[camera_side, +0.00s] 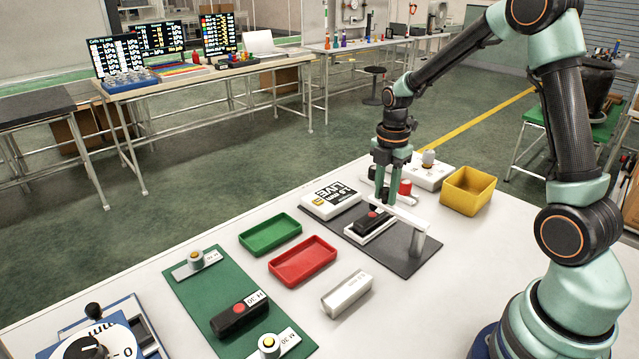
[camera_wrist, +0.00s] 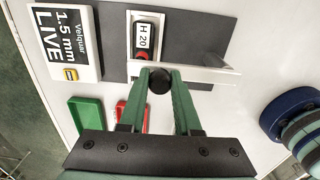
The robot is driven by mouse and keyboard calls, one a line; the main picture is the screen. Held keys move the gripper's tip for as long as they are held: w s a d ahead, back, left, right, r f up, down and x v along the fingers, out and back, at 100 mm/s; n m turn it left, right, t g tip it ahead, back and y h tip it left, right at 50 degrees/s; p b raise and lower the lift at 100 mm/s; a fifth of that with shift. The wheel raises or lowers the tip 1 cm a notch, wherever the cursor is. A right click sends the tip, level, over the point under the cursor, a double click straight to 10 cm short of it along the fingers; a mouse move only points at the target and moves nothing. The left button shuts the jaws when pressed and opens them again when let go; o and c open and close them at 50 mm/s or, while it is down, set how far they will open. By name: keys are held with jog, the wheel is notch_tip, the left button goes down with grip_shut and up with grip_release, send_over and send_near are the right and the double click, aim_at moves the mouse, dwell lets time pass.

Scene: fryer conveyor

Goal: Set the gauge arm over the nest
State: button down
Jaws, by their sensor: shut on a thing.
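The white nest (camera_side: 360,234) on the plate holds a black block (camera_side: 371,221) with a red dot. In the wrist view the block (camera_wrist: 146,38) has a label H 20. The arm (camera_wrist: 195,72) crosses there at the block's red-dot end; I cannot tell how much of the block it covers.
A white box marked LIVE (camera_side: 331,199) stands left of the plate. Green (camera_side: 270,234) and red (camera_side: 303,260) trays, a silver bar (camera_side: 347,293) and a green mat (camera_side: 205,290) are nearer. A yellow bin (camera_side: 468,190) and a white button box (camera_side: 428,172) stand behind.

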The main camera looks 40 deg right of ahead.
jog(key=c, duration=0.6)
grip_release()
jog(key=shift+a, duration=0.1)
jog(key=shift+r, duration=0.1)
notch_tip(320, 180, up, 12)
jog(key=s+a+r+m+t, duration=0.3)
jog(key=s+a+m, duration=0.7)
jog(key=m, duration=0.8)
jog(key=a+t, duration=0.2)
jog(key=shift+s+a+t, duration=0.15)
jog(key=shift+s+t, duration=0.1)
jog(key=shift+t, duration=0.05)
